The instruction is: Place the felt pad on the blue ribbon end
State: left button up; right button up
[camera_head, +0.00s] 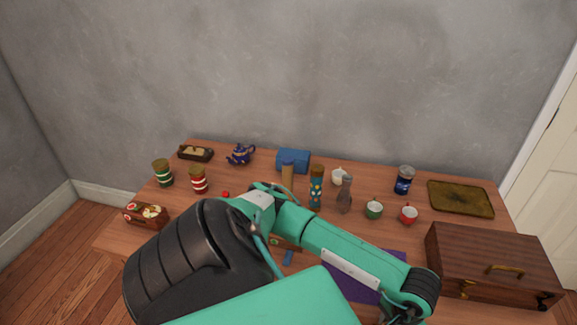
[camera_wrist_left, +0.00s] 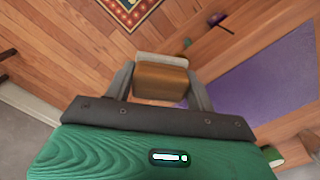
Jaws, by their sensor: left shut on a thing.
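In the left wrist view my left gripper (camera_wrist_left: 160,82) is shut on a brown block-like thing (camera_wrist_left: 160,80) with a pale strip along its far edge. I cannot tell whether this is the felt pad. In the head view my left arm crosses the front of the table, and its gripper does not show there. My right gripper is in neither view.
A purple mat (camera_head: 392,257), partly behind my arm, also shows in the left wrist view (camera_wrist_left: 265,85). A wooden chest (camera_head: 490,255) stands at the right, near a brown tray (camera_head: 460,199). Cups, jars and a blue teapot (camera_head: 241,154) stand along the back.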

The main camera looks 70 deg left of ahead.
aim_at(287, 258)
jog(key=k+j, duration=0.15)
jog(key=j, duration=0.2)
jog(key=k+j, duration=0.2)
jog(key=j, duration=0.15)
jog(key=k+j, duration=0.15)
jog(key=j, duration=0.2)
jog(key=k+j, duration=0.15)
jog(key=j, duration=0.2)
jog(key=k+j, duration=0.15)
jog(key=j, duration=0.2)
